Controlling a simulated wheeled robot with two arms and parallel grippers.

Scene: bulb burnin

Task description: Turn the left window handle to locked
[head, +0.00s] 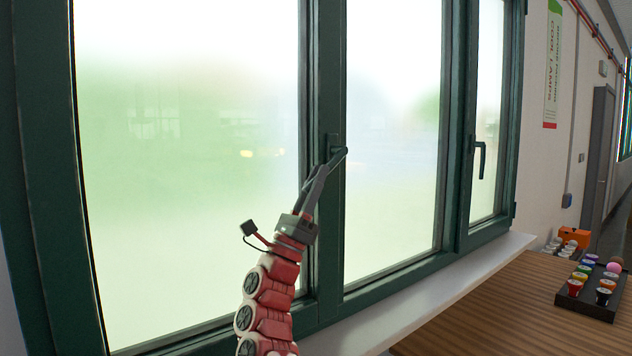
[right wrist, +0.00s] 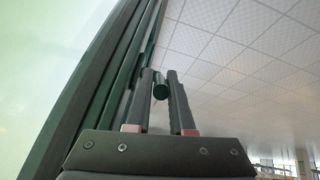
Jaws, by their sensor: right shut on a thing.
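The left window handle (head: 333,141) is dark green and sits on the upright frame post between the left and middle panes. My right gripper (head: 330,168) reaches up to it from below, and its fingers are closed around the handle's grip. In the right wrist view the round green end of the handle (right wrist: 160,91) shows between the two fingers of my right gripper (right wrist: 160,80). The fingers hide much of the grip in the head view, so its exact angle is hard to tell. My left gripper is not in view.
A second window handle (head: 481,160) hangs down on the right-hand window frame. A white sill (head: 470,280) runs below the windows.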

